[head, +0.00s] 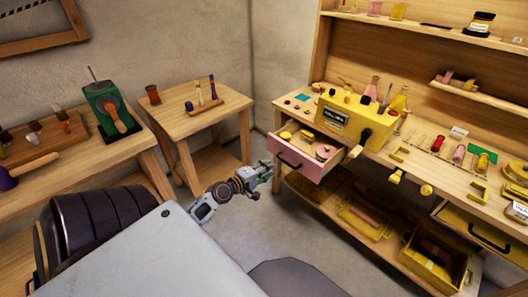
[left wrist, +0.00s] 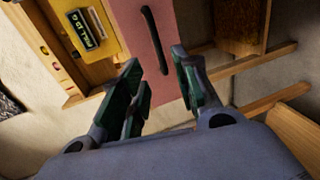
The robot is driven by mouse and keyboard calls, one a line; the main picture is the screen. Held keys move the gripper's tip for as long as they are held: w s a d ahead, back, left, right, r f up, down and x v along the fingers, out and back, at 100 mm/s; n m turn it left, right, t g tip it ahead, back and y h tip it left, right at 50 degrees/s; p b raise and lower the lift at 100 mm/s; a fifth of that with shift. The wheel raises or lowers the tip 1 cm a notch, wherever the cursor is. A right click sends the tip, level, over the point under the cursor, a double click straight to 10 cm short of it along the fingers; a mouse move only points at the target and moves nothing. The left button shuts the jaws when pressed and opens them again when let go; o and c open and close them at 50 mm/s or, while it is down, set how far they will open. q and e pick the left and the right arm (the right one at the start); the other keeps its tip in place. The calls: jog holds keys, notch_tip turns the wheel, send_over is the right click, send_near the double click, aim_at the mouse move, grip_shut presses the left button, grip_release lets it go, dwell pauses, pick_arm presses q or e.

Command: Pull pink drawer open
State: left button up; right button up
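The pink drawer (head: 304,168) sticks out from the left end of the workbench in the head view, partly open, with yellow and pink items inside. Its black bar handle (head: 288,161) is on the front. My left gripper (head: 267,170) is just in front of the drawer's left side. In the left wrist view the gripper (left wrist: 157,62) has its two fingers spread. The pink front (left wrist: 130,28) and black handle (left wrist: 154,38) lie beyond them, with the handle's near end between the fingertips in the picture. No contact is clear. My right gripper is not in view.
The yellow machine (head: 350,120) stands on the bench above the drawer. A yellow drawer (head: 480,232) is at the right. A small wooden table (head: 190,115) stands to the left. Open floor (head: 250,232) lies before the bench; yellow bins sit on its low shelf.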

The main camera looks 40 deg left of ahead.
pick_arm(q)
jog(key=shift+s+r, duration=0.15)
jog(key=shift+s, duration=0.5)
dwell(0.3)
